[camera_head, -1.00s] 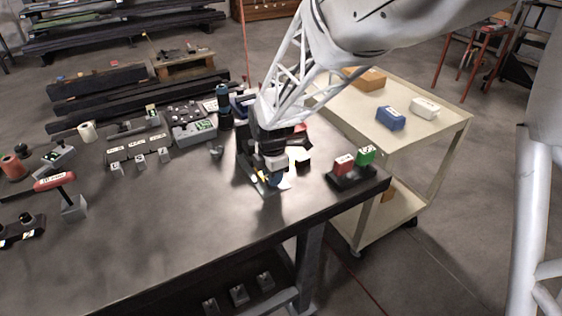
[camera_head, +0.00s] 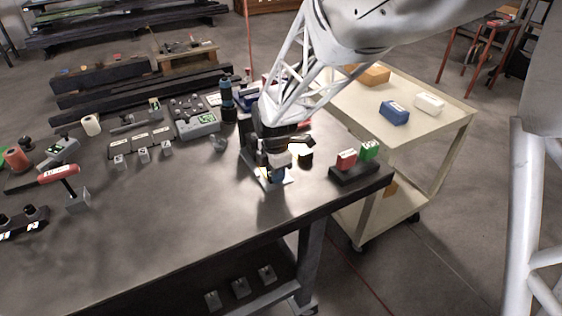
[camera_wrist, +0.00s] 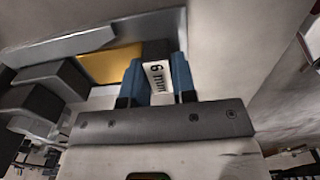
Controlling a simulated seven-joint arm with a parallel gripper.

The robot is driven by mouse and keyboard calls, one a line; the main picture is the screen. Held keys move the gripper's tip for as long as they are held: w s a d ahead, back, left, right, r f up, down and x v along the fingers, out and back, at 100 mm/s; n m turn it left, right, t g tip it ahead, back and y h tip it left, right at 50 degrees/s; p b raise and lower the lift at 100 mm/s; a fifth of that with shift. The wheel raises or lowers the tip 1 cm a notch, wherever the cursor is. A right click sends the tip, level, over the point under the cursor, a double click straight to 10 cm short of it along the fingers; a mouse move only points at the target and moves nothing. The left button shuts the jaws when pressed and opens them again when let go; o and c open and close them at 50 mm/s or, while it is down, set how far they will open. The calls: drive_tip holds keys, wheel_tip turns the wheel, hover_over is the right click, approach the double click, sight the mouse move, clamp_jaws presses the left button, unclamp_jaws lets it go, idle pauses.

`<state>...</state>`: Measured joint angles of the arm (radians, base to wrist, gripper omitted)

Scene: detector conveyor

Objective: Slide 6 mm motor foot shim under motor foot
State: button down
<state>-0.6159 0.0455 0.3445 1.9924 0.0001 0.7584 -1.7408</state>
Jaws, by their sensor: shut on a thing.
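My gripper (camera_head: 277,175) is low over the right part of the workbench, close above its top. In the wrist view, the two blue fingers of my gripper (camera_wrist: 158,66) are shut on the 6 mm shim's tab (camera_wrist: 160,84), whose white label reads "6 mm". A dark block (camera_wrist: 155,47) lies just beyond the fingertips. A yellow piece (camera_wrist: 112,63) and a grey plate edge (camera_wrist: 65,48) lie to its left. The motor foot cannot be clearly made out, and my arm hides much of that spot in the head view. I cannot tell whether the shim is under the foot.
A cream cart (camera_head: 440,135) is beyond. Several tagged grey blocks sit at left. The front middle of the bench is clear.

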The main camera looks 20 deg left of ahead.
drive_tip(key=shift+w+a, duration=2.3)
idle(1.0)
drive_tip(key=c, duration=1)
unclamp_jaws()
drive_tip(key=shift+r, duration=0.15)
drive_tip(key=shift+o, duration=0.8)
drive_tip(key=shift+w+a+r, duration=0.1)
drive_tip(key=shift+r, duration=0.45)
wheel_tip(320, 180, up, 6)
drive_tip(key=shift+r, duration=0.25)
